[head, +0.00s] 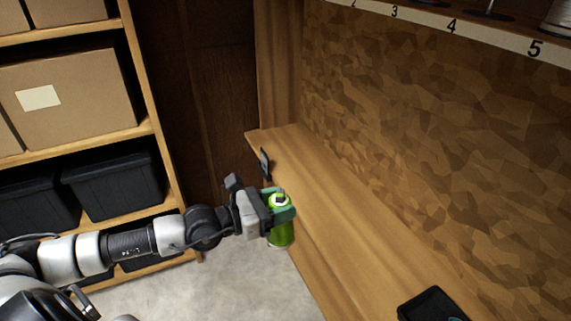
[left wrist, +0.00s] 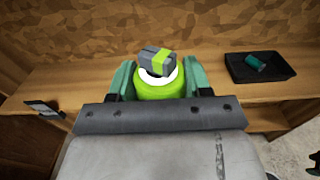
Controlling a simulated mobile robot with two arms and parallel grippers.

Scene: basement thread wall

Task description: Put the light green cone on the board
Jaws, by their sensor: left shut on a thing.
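The light green cone (head: 280,235) is in the jaws of my left gripper (head: 279,208), near the front edge of the wooden board-like ledge (head: 325,215). In the left wrist view the green cone (left wrist: 160,88) sits between the two teal fingers, with a white ring and a grey and green piece at its top. My left gripper is shut on it. The cone looks roughly upright; I cannot tell its exact height relative to the ledge. My right gripper does not show.
A strip with numbers (head: 452,27) and spindle bases runs along the top right. A dark tray (left wrist: 236,74) holding a teal piece (left wrist: 257,63) lies on the ledge. A small dark stand (head: 265,163) is at its far end. Shelves with boxes (head: 70,95) stand left.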

